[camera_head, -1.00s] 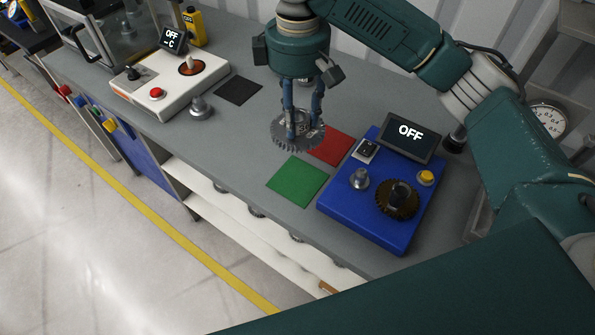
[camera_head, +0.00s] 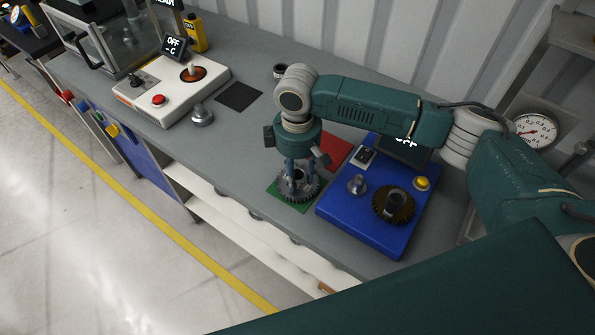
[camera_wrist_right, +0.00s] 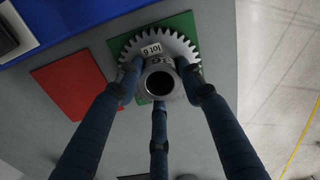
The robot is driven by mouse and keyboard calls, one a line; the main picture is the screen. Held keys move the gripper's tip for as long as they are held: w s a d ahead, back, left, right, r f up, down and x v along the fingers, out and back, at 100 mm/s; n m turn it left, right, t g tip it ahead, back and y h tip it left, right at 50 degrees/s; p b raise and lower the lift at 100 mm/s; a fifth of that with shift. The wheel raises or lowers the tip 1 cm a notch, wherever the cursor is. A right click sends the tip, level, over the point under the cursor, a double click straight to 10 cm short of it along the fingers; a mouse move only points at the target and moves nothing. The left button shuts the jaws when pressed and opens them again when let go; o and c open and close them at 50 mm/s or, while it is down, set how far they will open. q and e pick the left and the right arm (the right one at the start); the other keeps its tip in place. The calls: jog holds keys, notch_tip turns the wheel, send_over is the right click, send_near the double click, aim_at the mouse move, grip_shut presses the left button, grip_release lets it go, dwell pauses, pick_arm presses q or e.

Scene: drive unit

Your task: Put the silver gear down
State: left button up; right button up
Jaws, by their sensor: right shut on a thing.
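The silver gear (camera_head: 291,190) is at the green square mat (camera_head: 306,205) on the grey bench, and covers much of it. In the right wrist view the toothed silver gear (camera_wrist_right: 180,46) shows a raised hub with a dark bore and a small number label, over the green mat (camera_wrist_right: 117,44). My right gripper (camera_head: 299,181) points down with its fingers closed around the hub; it also shows in the right wrist view (camera_wrist_right: 160,82). Whether the gear rests fully on the mat or hovers just above it, I cannot tell. My left gripper is out of view.
A red mat (camera_head: 336,152) lies behind the green one. To the right is a blue drive unit (camera_head: 337,208) with a dark brown gear (camera_head: 401,215), a silver knob and a yellow button (camera_head: 422,183). A white control box (camera_head: 150,104) and a black mat (camera_head: 238,96) are left.

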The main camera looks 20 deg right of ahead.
jog(key=shift+f, duration=0.1)
jog(key=o, duration=1.1)
jog(key=shift+f, duration=0.15)
notch_tip(320, 180, up, 12)
jog(key=b, duration=0.2)
jog(key=shift+r+b, duration=0.2)
jog(key=shift+b, duration=0.2)
